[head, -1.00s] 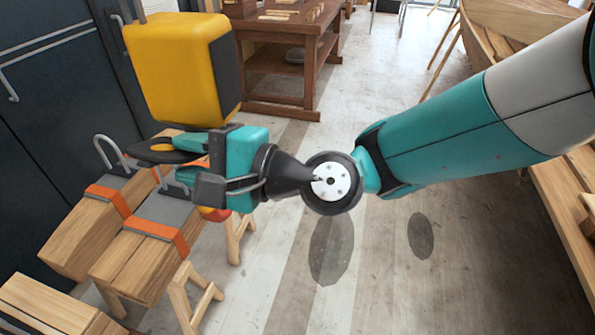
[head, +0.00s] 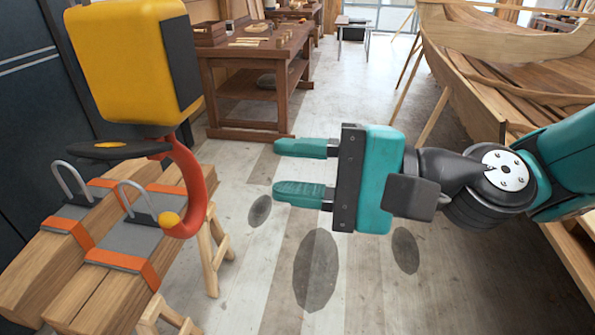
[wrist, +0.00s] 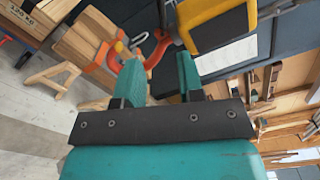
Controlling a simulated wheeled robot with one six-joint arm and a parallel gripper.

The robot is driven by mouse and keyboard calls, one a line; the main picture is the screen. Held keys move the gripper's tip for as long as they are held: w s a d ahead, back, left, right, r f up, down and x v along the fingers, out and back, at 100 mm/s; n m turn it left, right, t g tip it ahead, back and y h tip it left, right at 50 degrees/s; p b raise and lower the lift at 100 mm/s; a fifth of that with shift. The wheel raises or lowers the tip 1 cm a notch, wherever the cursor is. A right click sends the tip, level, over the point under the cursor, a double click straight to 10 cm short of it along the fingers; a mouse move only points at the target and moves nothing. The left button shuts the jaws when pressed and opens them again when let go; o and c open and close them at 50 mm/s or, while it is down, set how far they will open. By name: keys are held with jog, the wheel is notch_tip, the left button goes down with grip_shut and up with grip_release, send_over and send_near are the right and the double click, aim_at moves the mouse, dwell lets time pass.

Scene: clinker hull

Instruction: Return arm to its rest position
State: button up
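My gripper (head: 305,170) is teal and black and reaches leftward across the middle of the head view. Its two fingers are spread apart with nothing between them. In the wrist view the gripper (wrist: 162,78) also shows its fingers apart. My arm comes in from the right edge of the head view. The gripper hangs in the air over the floor, to the right of a yellow block-shaped device (head: 125,62) with an orange curved hook (head: 187,190). The gripper is apart from both.
Wooden beams (head: 85,285) with grey and orange straps and metal shackles rest on trestles at left. A brown workbench (head: 255,75) stands behind. A wooden boat hull (head: 510,65) is at the right. The grey plank floor (head: 370,285) between them is clear.

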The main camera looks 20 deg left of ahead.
dwell(0.4)
jog(key=s+d+f+n+t+h, duration=0.1)
jog(key=d+h, duration=0.3)
jog(key=d, duration=0.5)
jog(key=s+d+f+n+t+h, duration=0.1)
jog(key=d+f+n+t+h, duration=0.1)
jog(key=d, duration=0.7)
jog(key=s+d+f+n+t+h, duration=0.1)
jog(key=d+f+n+h, duration=0.2)
jog(key=d+n+h, duration=0.2)
jog(key=d+h, duration=0.2)
jog(key=d, duration=0.2)
